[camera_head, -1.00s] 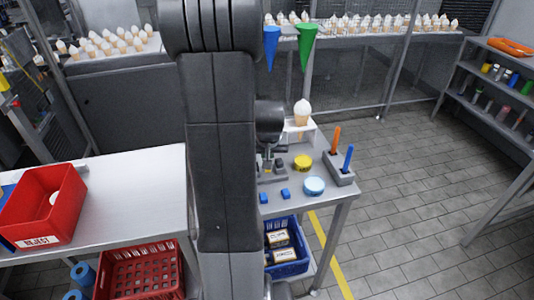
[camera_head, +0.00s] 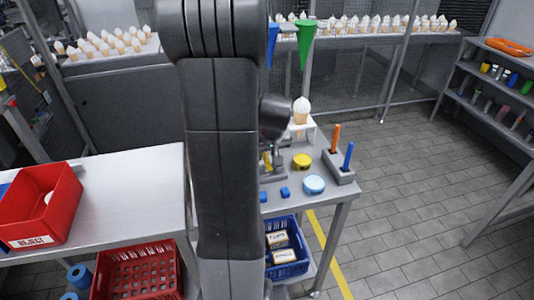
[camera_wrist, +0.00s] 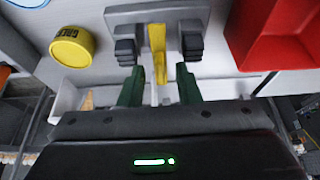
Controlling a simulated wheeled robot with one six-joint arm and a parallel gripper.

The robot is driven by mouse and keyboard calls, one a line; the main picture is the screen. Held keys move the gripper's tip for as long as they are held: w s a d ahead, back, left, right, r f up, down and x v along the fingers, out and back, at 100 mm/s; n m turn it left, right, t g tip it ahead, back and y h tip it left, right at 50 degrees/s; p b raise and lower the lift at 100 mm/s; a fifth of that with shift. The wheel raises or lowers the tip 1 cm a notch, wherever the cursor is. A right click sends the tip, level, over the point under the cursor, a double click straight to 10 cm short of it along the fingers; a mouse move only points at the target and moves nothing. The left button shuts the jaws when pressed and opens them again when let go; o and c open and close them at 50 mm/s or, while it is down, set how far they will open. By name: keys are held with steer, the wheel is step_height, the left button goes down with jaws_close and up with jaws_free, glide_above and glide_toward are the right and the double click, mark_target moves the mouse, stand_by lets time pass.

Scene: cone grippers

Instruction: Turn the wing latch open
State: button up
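The yellow wing latch (camera_wrist: 158,50) sits on a grey block (camera_wrist: 155,13) in the wrist view, its bar running up and down the picture. My gripper (camera_wrist: 158,48) is open, with dark ridged fingertips on green fingers. One fingertip is on each side of the yellow bar, with visible gaps on both sides. Whether the fingers are at the bar's depth is hard to tell. In the head view the latch (camera_head: 267,160) shows as a small yellow piece beside my arm, and my arm hides much of the area around it.
A cone (camera_head: 301,111) stands behind. A red bin (camera_head: 40,205) is at left.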

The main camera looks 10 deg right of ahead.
steer(key=v, duration=1.4)
steer(key=shift+b, duration=0.4)
steer(key=shift+w+f, duration=0.1)
steer(key=shift+f, duration=0.05)
steer(key=x, duration=1.3)
steer(key=shift+w+f+p, duration=0.1)
steer(key=shift+f+p, duration=0.25)
steer(key=shift+p, duration=0.05)
steer(key=shift+r, duration=0.15)
